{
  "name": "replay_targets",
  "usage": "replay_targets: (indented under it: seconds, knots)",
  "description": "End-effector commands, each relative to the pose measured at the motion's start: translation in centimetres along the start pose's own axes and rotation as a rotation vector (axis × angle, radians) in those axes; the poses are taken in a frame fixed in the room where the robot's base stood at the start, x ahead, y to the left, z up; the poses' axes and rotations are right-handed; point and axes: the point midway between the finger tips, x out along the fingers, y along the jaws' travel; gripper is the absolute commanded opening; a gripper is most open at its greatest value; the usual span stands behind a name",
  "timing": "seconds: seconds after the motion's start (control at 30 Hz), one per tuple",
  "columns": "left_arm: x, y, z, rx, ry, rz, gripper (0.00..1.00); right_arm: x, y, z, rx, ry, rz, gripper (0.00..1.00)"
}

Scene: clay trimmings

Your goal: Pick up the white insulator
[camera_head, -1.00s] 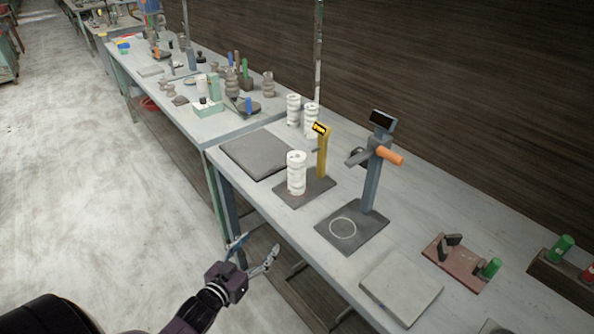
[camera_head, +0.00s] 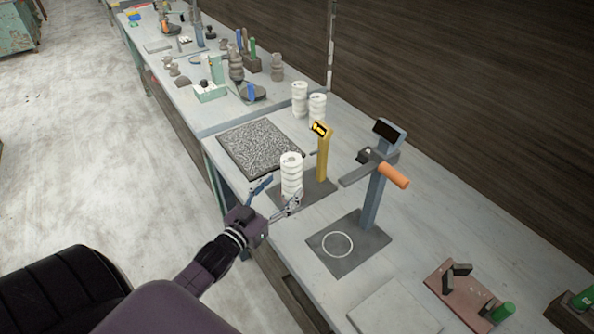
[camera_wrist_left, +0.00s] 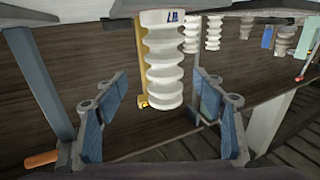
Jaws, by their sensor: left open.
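The white ribbed insulator (camera_head: 291,176) stands upright on a dark base plate (camera_head: 318,190) with a yellow post (camera_head: 323,155) behind it. My left gripper (camera_head: 277,196) is open at the near side of this insulator, its fingers pointing toward it. In the left wrist view the insulator (camera_wrist_left: 164,62) appears upside down, between the two blue-grey fingers (camera_wrist_left: 163,88), with clear gaps on both sides. It is not gripped. Two more white insulators (camera_head: 300,99) (camera_head: 317,107) stand farther back on the table. My right gripper is not in view.
A speckled dark slab (camera_head: 255,148) lies left of the insulator. To the right stands a blue-grey post (camera_head: 375,195) with an orange handle (camera_head: 393,175) on a plate with a white ring (camera_head: 345,262). A pale slab (camera_head: 395,308) lies nearer.

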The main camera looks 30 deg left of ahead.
Motion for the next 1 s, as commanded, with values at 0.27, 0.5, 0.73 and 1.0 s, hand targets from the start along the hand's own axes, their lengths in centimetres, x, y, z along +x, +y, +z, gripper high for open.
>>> replay_targets:
  seconds: [0.27, 0.5, 0.73, 1.0]
  knots:
    - [2.6, -0.3, -0.2, 0.000, 0.001, 0.000, 0.63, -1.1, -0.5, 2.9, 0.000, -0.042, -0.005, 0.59]
    - [5.7, -0.7, -0.1, 0.001, 0.001, 0.000, 0.63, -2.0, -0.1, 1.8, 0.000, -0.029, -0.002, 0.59]
    - [6.8, -0.7, 0.0, 0.001, 0.000, 0.000, 0.63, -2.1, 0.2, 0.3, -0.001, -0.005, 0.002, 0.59]
    - [6.7, -0.7, 0.1, 0.000, 0.000, 0.000, 0.52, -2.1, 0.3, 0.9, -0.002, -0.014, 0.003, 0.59]
